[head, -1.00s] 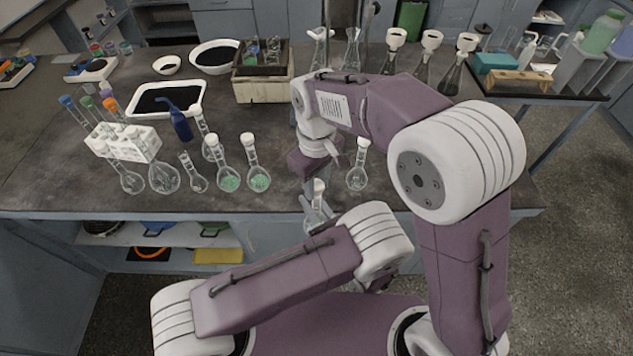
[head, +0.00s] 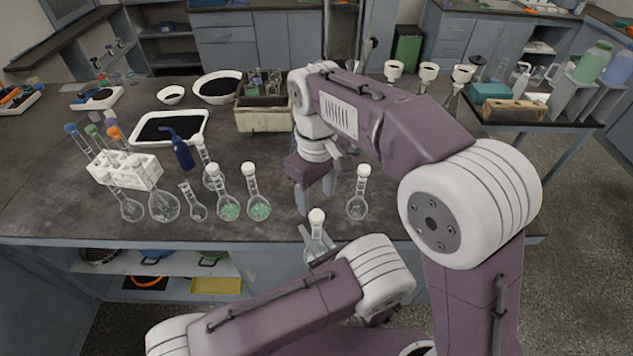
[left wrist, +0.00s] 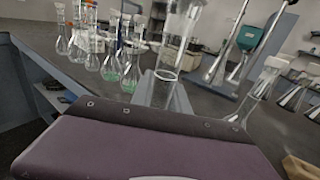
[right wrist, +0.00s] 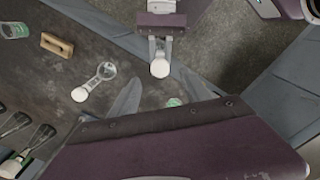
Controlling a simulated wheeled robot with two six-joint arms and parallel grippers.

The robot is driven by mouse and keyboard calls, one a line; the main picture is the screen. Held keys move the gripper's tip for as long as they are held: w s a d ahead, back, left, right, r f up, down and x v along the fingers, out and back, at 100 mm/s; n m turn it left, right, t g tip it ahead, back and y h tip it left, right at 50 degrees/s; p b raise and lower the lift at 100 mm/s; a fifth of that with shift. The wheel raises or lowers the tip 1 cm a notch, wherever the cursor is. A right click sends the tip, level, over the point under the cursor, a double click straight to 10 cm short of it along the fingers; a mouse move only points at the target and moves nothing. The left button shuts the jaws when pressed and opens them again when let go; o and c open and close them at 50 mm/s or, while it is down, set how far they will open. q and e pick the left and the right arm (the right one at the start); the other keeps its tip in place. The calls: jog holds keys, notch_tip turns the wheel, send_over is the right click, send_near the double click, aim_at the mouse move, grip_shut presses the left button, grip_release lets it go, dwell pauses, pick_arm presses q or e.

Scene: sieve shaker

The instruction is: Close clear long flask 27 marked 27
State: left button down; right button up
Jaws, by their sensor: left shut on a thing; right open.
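My left gripper (head: 315,255) is shut on a clear flask (head: 317,239), held upright near the table's front edge. A white cap (head: 316,216) is on top of its neck; the cap also shows in the right wrist view (right wrist: 159,68). The flask's clear glass fills the middle of the left wrist view (left wrist: 182,40). No number is legible. My right gripper (head: 316,198) is open and empty, fingers pointing down, behind and above the held flask, apart from its cap. It also shows in the right wrist view (right wrist: 160,93).
A white-capped flask (head: 357,207) stands just right of my right gripper. Two capped flasks with green contents (head: 259,208) and several clear ones stand to the left, by a white tube rack (head: 125,172). A blue bottle (head: 183,152) and trays are behind. Table at front centre-left is bare.

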notch_tip(320, 180, up, 5)
jog(key=shift+r, duration=0.1)
dwell(0.6)
jog(key=d+f+m, duration=0.6)
jog(key=d+f, duration=0.6)
jog(key=d, duration=0.1)
jog(key=s+d+f+m+t, duration=0.1)
jog(key=s+d+f+m, duration=0.3)
jog(key=s+d+f, duration=0.3)
jog(key=shift+s+d+f, duration=0.3)
jog(key=shift+s+f, duration=0.05)
jog(key=shift+s, duration=0.65)
